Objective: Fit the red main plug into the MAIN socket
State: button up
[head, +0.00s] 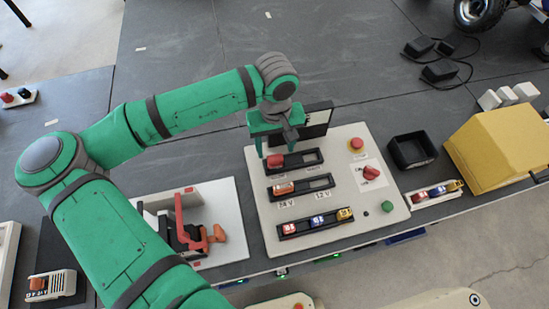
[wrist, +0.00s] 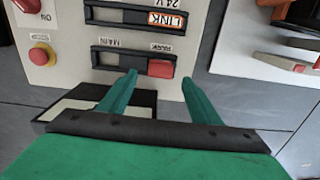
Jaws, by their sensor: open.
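The red main plug (head: 275,161) sits in the left end of the top black slot on the pale panel (head: 330,222). In the wrist view the red plug (wrist: 161,68) is at the end labelled PARK. The MAIN socket (wrist: 112,58) is the other end of that slot and looks dark and empty; it also shows in the head view (head: 308,157). My gripper (head: 274,147) is open just above the plug. In the wrist view my gripper (wrist: 159,76) has its fingertips apart, with the plug between and slightly beyond them. Contact cannot be told.
Below is a slot with an orange LINK plug (head: 284,188), then a row of coloured modules (head: 318,221). A red knob (head: 372,172) and buttons stand at the panel's right. A board with a red lever (head: 184,215) is left. A black bin (head: 413,150) is right.

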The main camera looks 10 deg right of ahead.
aim_at(275, 156)
jog(key=shift+w+f, duration=0.1)
jog(key=shift+f, duration=3.4)
jog(key=c, duration=1.1)
